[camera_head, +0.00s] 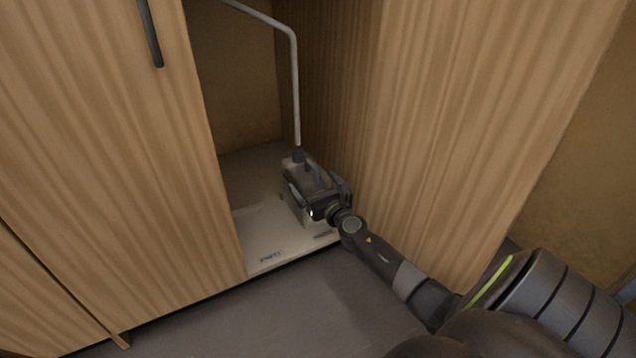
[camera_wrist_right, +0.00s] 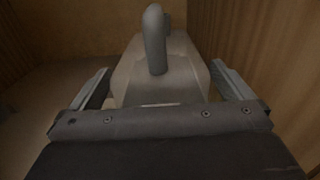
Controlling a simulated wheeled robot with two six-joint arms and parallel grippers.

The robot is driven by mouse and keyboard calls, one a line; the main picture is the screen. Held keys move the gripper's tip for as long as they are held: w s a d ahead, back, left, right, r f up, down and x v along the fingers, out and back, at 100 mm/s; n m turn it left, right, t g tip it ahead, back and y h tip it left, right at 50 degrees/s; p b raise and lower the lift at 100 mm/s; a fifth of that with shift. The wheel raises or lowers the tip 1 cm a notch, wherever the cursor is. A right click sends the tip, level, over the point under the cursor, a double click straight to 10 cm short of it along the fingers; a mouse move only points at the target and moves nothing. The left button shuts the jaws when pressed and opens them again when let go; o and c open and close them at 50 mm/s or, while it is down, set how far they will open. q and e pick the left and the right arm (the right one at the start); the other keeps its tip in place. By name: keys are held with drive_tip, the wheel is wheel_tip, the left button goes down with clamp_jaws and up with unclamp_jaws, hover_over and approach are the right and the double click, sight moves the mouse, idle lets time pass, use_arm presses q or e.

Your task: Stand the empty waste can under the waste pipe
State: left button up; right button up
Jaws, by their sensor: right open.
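The waste can (camera_head: 297,203) is a pale, translucent can with a grey handle and a dark cap or neck on top. It stands upright on the cupboard floor. The waste pipe (camera_head: 296,90) is a thin grey pipe that bends and hangs down, its lower end just above the can's dark neck in the head view. My right gripper (camera_head: 330,194) is at the near side of the can. In the right wrist view the can (camera_wrist_right: 185,80) lies ahead, between the open fingers of the gripper (camera_wrist_right: 166,88); I see gaps on both sides. My left gripper is not in view.
A wooden cabinet panel (camera_head: 450,110) stands close to the right of the can. A wooden door (camera_head: 110,150) with a dark handle is at the left. The pale cupboard floor (camera_head: 235,240) is clear left of the can.

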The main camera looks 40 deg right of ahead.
drive_tip(key=shift+s+a, duration=0.1)
drive_tip(key=shift+s, duration=0.5)
drive_tip(key=s+a+p, duration=0.1)
drive_tip(key=s+a, duration=0.1)
drive_tip(key=s, duration=1.4)
drive_tip(key=shift+a, duration=0.4)
